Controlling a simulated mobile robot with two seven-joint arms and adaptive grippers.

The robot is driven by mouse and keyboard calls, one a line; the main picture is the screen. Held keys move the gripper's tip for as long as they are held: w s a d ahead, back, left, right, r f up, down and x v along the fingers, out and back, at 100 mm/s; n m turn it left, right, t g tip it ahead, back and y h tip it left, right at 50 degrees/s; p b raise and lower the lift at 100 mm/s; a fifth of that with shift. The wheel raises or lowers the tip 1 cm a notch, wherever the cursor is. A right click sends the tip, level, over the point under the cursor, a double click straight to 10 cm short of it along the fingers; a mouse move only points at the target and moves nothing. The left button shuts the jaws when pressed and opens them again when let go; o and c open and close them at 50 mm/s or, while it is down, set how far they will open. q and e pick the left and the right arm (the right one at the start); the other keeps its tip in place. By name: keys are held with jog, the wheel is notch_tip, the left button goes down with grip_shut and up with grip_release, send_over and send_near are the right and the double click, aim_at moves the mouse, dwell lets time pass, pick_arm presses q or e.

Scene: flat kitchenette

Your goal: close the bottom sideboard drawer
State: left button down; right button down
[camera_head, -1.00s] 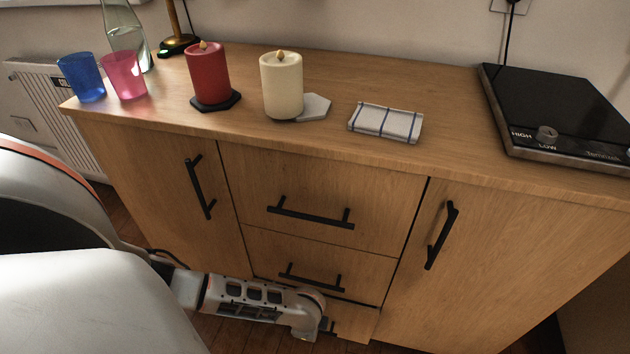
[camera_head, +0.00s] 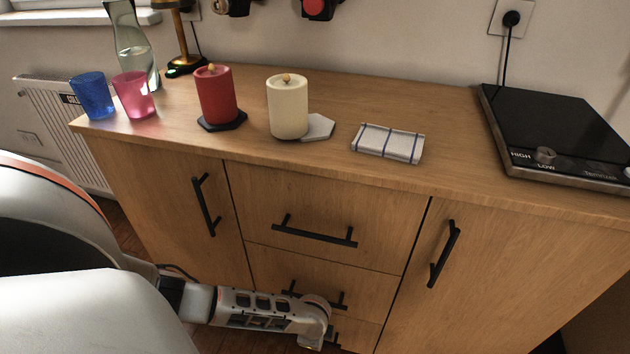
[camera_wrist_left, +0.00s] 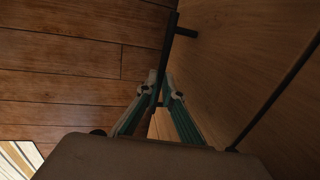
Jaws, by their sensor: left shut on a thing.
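The bottom sideboard drawer (camera_head: 359,334) shows only as a strip of wooden front at the lower edge of the head view; my left arm hides much of it. Its front looks about flush with the drawer above, with a thin seam between them. My left gripper (camera_wrist_left: 161,88) is shut on the black bar handle (camera_wrist_left: 170,45) of this drawer, which runs between the fingertips in the wrist view. In the head view my left wrist covers the fingers, in front of the drawer. My right gripper is not in view.
The middle drawer (camera_head: 280,267) and top drawer (camera_head: 320,205) are shut, between two shut doors. On the sideboard top (camera_head: 450,170) stand glasses, a carafe, a red candle (camera_head: 216,95), a cream candle (camera_head: 287,108), a folded cloth (camera_head: 388,143) and a hotplate (camera_head: 560,130).

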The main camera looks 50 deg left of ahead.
pick_arm(q)
jog(key=c, duration=2.2)
grip_release()
jog(key=shift+w+a, duration=0.25)
jog(key=shift+o, duration=0.2)
jog(key=shift+d, duration=0.1)
